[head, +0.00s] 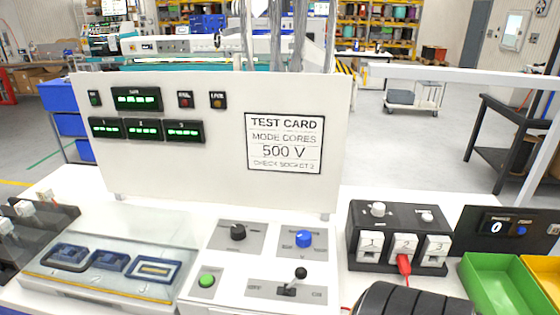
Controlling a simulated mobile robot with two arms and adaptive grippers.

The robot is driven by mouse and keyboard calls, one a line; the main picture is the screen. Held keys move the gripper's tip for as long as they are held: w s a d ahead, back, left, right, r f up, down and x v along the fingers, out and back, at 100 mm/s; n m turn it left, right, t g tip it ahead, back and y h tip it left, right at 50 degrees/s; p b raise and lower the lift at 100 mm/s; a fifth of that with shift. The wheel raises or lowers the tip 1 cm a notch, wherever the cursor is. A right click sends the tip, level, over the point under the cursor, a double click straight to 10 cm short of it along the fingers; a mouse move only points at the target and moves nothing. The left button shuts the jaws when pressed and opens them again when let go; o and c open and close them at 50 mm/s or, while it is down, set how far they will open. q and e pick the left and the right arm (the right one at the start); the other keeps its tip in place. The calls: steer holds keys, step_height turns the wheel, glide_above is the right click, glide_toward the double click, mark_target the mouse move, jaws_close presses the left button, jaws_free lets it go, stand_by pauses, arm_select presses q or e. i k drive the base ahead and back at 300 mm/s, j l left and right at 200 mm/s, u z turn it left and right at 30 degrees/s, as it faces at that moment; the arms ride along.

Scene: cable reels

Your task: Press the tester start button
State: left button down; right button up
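The round green button (207,281) sits on a grey plate at the front left of the white tester panel (228,262). A black knob (238,232) is behind it, and a blue knob (303,239) is to the right of that. A lever with a black ball (301,272) leans right, towards the ON side of its OFF/ON plate. The upright board (200,165) carries lit green displays, small lamps and a test card (284,143) reading "MODE CORES 500 V CHECK SOCKET 2". A red plug (404,264) is at socket 2 of the black socket box (376,219). Neither gripper is in view.
A clear-covered tray (110,255) with blue-framed pieces lies left of the panel. A black ribbed coil-like object (405,300) is at the front right, partly cut off. A green bin (500,284) and a black counter unit (510,226) stand further right.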

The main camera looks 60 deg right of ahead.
mark_target(206, 280)
steer(key=z, duration=1.6)
steer(key=k+l, duration=0.05)
